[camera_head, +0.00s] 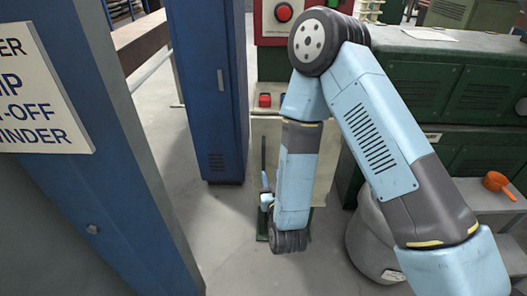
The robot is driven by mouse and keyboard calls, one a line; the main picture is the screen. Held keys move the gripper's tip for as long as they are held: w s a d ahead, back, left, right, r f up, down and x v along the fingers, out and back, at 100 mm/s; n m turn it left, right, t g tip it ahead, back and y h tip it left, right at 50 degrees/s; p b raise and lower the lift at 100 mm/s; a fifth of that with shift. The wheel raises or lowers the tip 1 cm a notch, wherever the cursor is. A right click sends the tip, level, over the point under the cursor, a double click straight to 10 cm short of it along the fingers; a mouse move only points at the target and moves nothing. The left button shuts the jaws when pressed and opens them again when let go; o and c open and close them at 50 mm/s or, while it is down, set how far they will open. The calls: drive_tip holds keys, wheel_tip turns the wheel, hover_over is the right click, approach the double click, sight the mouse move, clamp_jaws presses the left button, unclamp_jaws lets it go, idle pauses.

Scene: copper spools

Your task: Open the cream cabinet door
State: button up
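A cream cabinet (268,133) stands in the middle, below a red panel and beside the green machine. My forearm hides most of its front. Its visible strips lie left and right of my arm, and I cannot make out a door edge or handle. Red buttons (265,100) show near its top. My arm bends down in front of it. My gripper (265,190) is at the wrist's left side, low in front of the cabinet, small and partly hidden. I cannot tell whether its fingers are apart or whether it touches the cabinet.
A blue cabinet (208,85) stands left of the cream one. A closer blue post (110,150) with a sign (35,90) fills the left. A grey rounded container (370,245) is right of my wrist. Green machinery (460,90) stands behind. Grey floor is clear at lower middle.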

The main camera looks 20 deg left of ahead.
sight(264, 152)
drive_tip(key=x, duration=1.3)
drive_tip(key=shift+w+a, duration=0.2)
drive_tip(key=shift+w, duration=0.1)
clamp_jaws()
